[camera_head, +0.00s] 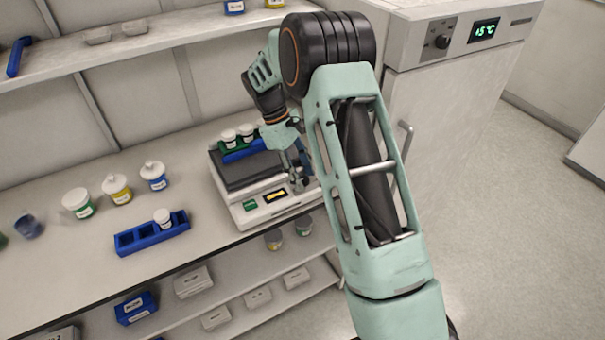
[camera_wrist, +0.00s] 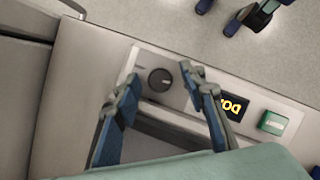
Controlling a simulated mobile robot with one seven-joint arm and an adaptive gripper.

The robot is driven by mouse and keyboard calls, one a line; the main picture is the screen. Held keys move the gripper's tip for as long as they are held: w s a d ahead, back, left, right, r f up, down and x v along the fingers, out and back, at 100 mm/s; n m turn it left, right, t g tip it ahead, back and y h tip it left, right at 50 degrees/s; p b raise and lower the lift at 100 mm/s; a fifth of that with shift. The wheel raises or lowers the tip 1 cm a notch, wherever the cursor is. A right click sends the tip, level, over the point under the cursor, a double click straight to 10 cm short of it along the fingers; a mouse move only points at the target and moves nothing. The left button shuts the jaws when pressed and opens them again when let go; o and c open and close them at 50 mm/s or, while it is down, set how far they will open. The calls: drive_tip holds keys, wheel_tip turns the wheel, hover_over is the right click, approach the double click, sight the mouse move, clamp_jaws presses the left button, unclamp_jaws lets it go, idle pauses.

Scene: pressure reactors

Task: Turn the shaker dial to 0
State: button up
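The shaker (camera_head: 238,192) is a white and grey box on the bench, with a dark top plate and a sloped front panel. Its round dark dial (camera_wrist: 160,79) shows in the wrist view on the white panel. In the head view my gripper (camera_head: 297,178) covers the dial's end of the panel. My gripper (camera_wrist: 161,74) is open, its blue-padded fingers on either side of the dial in the wrist view. I cannot tell whether they touch it. The lit yellow display (camera_wrist: 230,105) is partly hidden by a finger. The green button (camera_wrist: 272,122) is beyond the display.
A green and blue rack with white-capped vials (camera_head: 241,148) sits on the shaker. A blue rack (camera_head: 151,235) and several jars (camera_head: 117,188) stand to the left on the bench. A white cabinet (camera_head: 440,110) stands close on the right. A shelf (camera_head: 150,38) runs above.

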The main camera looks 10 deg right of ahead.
drive_tip(key=v, duration=0.8)
drive_tip(key=shift+a, duration=0.15)
